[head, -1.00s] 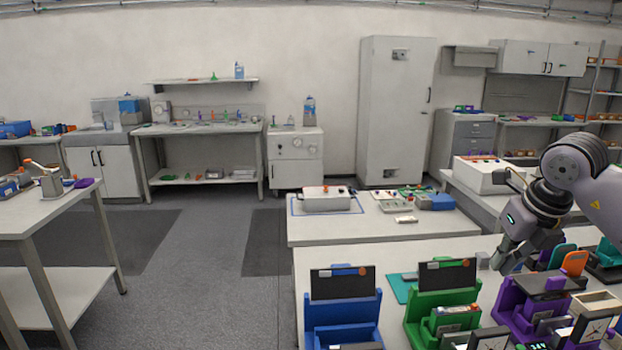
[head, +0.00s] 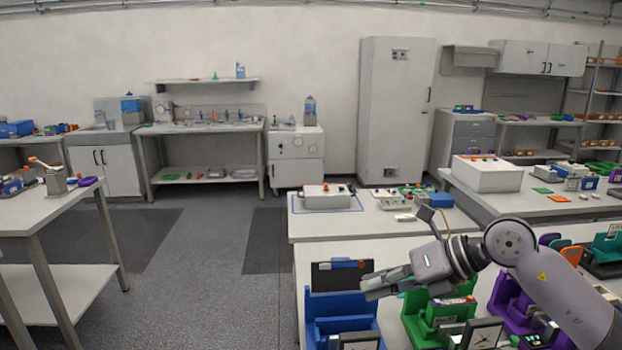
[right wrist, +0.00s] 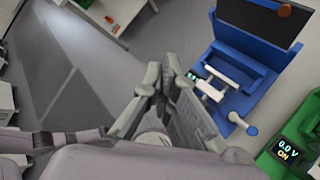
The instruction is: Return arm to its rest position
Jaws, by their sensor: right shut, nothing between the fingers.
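My right arm comes in from the right in the head view. My right gripper (head: 372,287) is shut and empty, pointing left above the table, in front of the blue cycler station (head: 335,308) and the green one (head: 440,310). In the right wrist view its fingers (right wrist: 160,85) lie close together with nothing between them. The blue station (right wrist: 228,75) with its dark panel stands to the right of the fingers there, apart from them. My left gripper is in no view.
A purple station (head: 510,298) stands partly behind my right arm. A green unit with a lit display (right wrist: 287,148) reads "0.0 V ON" in the right wrist view. A second table (head: 375,228) with instruments lies beyond. Open floor (head: 220,280) lies to the left.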

